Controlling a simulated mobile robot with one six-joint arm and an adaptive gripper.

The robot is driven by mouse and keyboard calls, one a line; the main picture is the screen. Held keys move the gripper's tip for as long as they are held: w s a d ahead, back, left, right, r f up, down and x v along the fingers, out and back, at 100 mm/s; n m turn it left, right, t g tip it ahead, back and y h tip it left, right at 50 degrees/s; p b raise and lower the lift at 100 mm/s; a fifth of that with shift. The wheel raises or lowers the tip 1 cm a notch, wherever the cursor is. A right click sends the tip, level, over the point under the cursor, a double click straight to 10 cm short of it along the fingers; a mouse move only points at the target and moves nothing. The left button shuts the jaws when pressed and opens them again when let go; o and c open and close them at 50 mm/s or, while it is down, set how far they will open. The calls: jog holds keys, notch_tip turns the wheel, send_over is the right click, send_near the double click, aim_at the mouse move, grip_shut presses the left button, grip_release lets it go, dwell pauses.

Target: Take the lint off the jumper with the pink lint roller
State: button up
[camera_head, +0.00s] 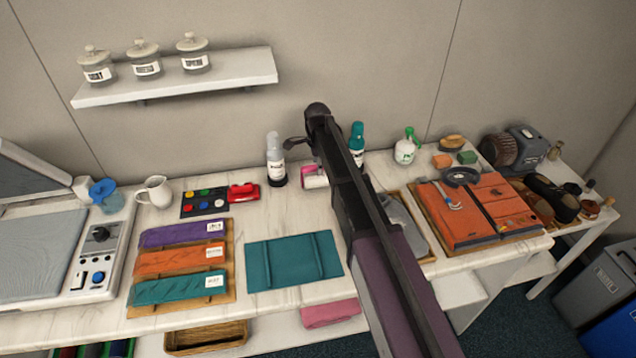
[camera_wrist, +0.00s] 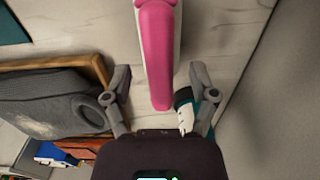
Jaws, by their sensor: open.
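The pink lint roller (camera_head: 312,178) lies on the white marble-look table, partly hidden by my arm in the head view. In the wrist view its long pink body (camera_wrist: 156,50), with a white edge, points between my fingers. My gripper (camera_wrist: 158,88) is open, with one finger on each side of the roller's near end and no visible contact. In the head view the gripper is mostly behind the arm. The grey jumper (camera_head: 409,226) lies on a wooden-edged board right of my arm. It also shows at the left of the wrist view (camera_wrist: 45,112).
A teal bottle (camera_head: 357,143) stands close by, behind my arm; a white pump bottle (camera_head: 276,160) stands left of the roller. A teal cloth (camera_head: 292,262) lies in front. An orange leather item (camera_head: 458,218) lies on a board to the right. A wall shelf (camera_head: 180,80) holds jars.

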jog(key=shift+f+b, duration=0.45)
jog(key=shift+f, duration=0.3)
grip_shut()
